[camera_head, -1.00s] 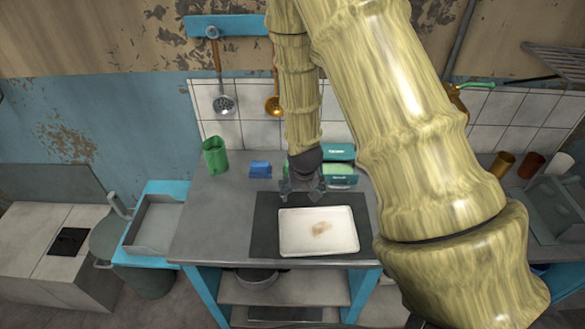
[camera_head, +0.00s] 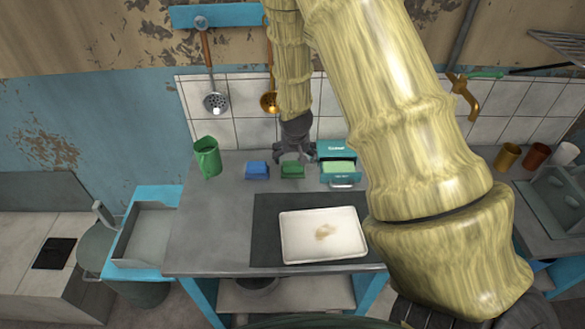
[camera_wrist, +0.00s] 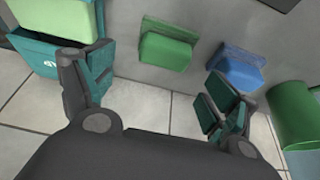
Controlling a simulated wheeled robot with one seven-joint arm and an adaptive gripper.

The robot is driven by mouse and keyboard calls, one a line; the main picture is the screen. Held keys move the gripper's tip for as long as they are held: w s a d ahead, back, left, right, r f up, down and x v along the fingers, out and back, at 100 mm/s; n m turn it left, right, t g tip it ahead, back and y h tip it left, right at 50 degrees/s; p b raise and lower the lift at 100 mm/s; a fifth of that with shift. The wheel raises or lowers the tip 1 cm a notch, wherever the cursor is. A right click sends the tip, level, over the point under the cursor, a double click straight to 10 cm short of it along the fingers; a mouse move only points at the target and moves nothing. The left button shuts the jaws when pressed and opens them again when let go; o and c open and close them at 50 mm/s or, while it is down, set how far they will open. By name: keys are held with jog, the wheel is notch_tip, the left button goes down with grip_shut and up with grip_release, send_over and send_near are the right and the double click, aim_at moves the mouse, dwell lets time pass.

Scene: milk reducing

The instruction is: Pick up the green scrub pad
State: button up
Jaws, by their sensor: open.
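The green scrub pad (camera_head: 292,171) is a small dark-green block on the grey counter, between a blue pad (camera_head: 257,170) and a teal box (camera_head: 341,181). In the wrist view the green scrub pad (camera_wrist: 167,50) lies beyond my fingertips and between their lines, with the blue pad (camera_wrist: 238,69) to its right. My gripper (camera_head: 294,157) is open and empty, just behind the green scrub pad in the head view. In the wrist view my gripper (camera_wrist: 148,88) has its fingers spread wide. It appears apart from the pad; its exact height above the counter is unclear.
The teal box holds a light-green block (camera_head: 338,167) and is close to my left finger in the wrist view. A green cup (camera_head: 207,158) stands left on the counter. A white tray (camera_head: 290,250) lies on a dark mat (camera_head: 262,225) in front. The tiled wall is behind.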

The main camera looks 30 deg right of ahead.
aim_at(293, 163)
jog(key=shift+a+p+x, duration=0.2)
jog(key=shift+p+x, duration=0.7)
jog(key=shift+x, duration=0.65)
jog(key=shift+p+x, duration=0.35)
jog(key=shift+x, duration=1.05)
jog(key=shift+s+a, duration=0.1)
jog(key=c, duration=1.1)
